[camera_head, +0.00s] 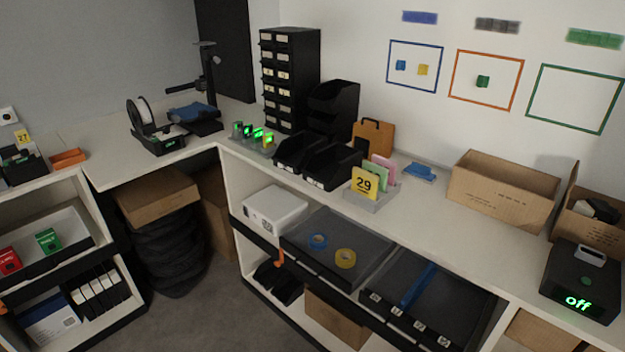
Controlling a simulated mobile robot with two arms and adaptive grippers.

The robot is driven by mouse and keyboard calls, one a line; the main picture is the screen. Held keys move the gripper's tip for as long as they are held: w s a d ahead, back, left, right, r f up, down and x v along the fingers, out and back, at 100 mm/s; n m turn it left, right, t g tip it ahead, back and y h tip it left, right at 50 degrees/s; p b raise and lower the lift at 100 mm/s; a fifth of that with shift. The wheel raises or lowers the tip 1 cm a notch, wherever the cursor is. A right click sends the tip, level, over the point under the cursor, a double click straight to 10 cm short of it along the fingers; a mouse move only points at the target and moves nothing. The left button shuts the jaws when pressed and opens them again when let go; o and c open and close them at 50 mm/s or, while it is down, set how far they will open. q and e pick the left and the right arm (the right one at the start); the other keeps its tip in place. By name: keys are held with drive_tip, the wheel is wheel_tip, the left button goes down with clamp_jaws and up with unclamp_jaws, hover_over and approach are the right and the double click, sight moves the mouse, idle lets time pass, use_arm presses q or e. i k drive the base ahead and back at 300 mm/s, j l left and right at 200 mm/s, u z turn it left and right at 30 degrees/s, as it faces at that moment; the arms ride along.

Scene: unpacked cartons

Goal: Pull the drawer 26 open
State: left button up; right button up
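A tall black drawer tower (309,85) stands on the counter against the back wall. Its front has two columns of small drawers with pale labels, and they look shut. The numbers on these labels are too small to read, so I cannot tell which drawer is 26. Two wide dark trays sit below the counter: one tray (345,234) holds a blue ring and a yellow ring, the other tray (455,298) holds a blue bar. I see no number 26 on them. Neither of my grippers is in view.
A cardboard box (503,190) is farther right. Grey floor (200,310) is clear between the shelves.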

sight(271, 91)
drive_tip(key=i+j+u, duration=0.25)
drive_tip(key=i+j, duration=0.15)
drive_tip(key=i+j+u, duration=0.25)
drive_tip(key=i, duration=0.35)
